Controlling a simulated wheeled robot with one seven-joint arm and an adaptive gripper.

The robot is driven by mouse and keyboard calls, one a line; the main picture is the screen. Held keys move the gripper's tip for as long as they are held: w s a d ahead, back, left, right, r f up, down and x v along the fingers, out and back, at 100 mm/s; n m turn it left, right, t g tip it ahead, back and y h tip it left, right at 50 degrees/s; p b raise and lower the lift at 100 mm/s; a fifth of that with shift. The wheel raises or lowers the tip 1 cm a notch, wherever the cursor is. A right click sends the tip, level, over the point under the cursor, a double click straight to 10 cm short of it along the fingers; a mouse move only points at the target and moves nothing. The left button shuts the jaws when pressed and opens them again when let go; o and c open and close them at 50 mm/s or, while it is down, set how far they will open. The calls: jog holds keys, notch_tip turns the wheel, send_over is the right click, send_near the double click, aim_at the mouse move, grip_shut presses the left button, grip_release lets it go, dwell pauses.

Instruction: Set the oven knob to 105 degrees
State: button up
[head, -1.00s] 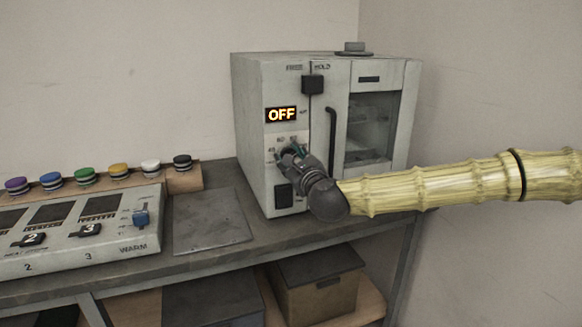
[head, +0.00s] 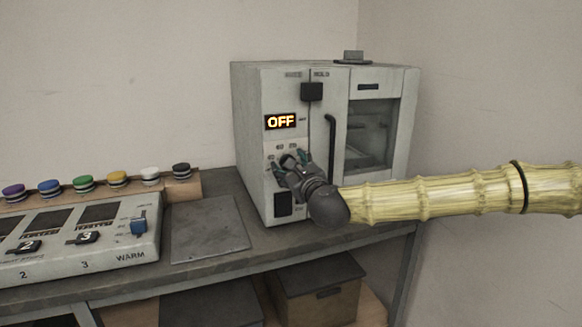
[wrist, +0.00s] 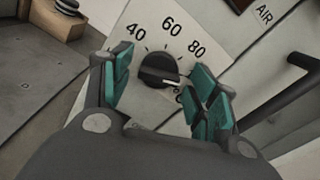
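The oven (head: 250,150) stands on the bench, and its lit display (head: 281,121) reads OFF. Its black knob (wrist: 158,70) sits on a pale dial plate with 40, 60 and 80 readable; the lower-right marks are mostly hidden by my finger. The knob's white pointer line points right and slightly down in the wrist view. My gripper (head: 291,163) is at the oven front, over the dial. In the wrist view its teal fingertips (wrist: 163,80) are open on either side of the knob, with a visible gap at the left and a smaller one at the right.
A black handle (head: 331,145) stands upright right of the dial. A black square switch (head: 283,203) is below it. A control panel (head: 140,245) and a row of coloured buttons (head: 84,180) are at left. A flat dark plate (head: 208,230) lies between panel and oven.

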jog(key=v, duration=1.2)
dwell(0.4)
